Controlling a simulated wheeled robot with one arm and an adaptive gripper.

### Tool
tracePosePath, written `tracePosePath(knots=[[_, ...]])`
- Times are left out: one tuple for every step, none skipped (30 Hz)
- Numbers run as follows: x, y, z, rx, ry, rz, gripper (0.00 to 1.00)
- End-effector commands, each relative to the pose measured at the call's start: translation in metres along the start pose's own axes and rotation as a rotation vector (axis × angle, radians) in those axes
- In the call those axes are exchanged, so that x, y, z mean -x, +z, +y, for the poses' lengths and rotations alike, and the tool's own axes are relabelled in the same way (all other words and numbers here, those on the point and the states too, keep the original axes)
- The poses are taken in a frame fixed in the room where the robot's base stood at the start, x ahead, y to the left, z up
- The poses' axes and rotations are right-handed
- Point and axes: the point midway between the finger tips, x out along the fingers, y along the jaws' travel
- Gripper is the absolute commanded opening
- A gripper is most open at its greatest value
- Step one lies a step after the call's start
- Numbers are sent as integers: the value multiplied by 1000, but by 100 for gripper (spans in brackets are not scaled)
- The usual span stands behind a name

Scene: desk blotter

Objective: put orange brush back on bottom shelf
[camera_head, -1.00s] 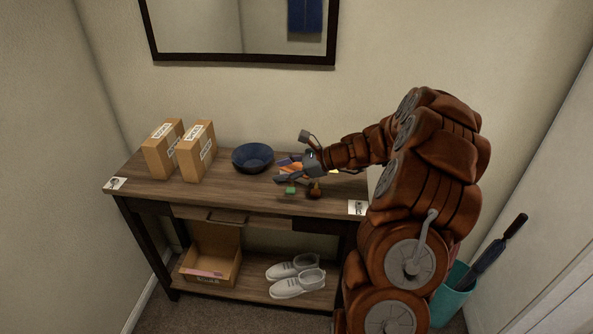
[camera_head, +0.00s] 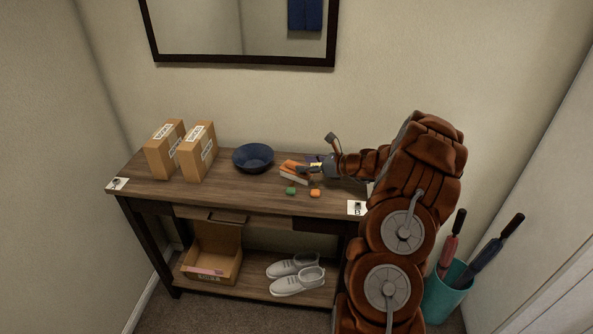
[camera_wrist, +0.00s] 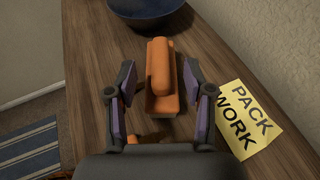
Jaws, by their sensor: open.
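The orange brush (camera_head: 290,166) lies on the tabletop, right of the blue bowl, with a pale strip along its front side. In the wrist view the brush (camera_wrist: 163,80) lies lengthwise between my gripper's two spread fingers. My gripper (camera_wrist: 160,70) is open, with a gap on either side of the brush. In the head view my gripper (camera_head: 312,166) reaches in from the right at the brush; its fingers partly hide it. The bottom shelf (camera_head: 253,287) is below the tabletop and holds an open cardboard box (camera_head: 207,266) and grey shoes (camera_head: 297,282).
The blue bowl (camera_head: 253,157) and two cardboard parcels (camera_head: 197,152) stand left on the table. A small green item (camera_head: 291,191) and orange item (camera_head: 315,193) lie in front of the brush. A yellow note (camera_wrist: 237,117) reads "PACK WORK". A teal bin (camera_head: 447,294) with umbrellas stands right.

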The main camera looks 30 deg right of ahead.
Motion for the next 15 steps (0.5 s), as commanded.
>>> tracePosePath(knots=[[-6, 1, 1, -1, 3, 2, 52], [-10, 1, 0, -1, 2, 2, 52], [-14, 0, 0, -2, 1, 1, 52], [-17, 0, 0, -1, 1, 2, 52], [-20, 0, 0, -1, 1, 1, 52], [-22, 0, 0, -1, 0, 1, 52], [-23, 0, 0, -1, 0, 1, 52], [-24, 0, 0, -1, -1, 1, 52], [-25, 0, -1, 0, -1, 0, 52], [-25, 0, -1, 0, -1, 0, 52], [-25, 0, -1, 0, -1, 0, 52], [-25, -1, -1, 0, -1, 0, 52], [-25, 0, -1, 0, -1, 0, 52], [-25, 0, -1, 0, -1, 0, 52], [-25, 0, -1, 0, -1, 0, 50]])
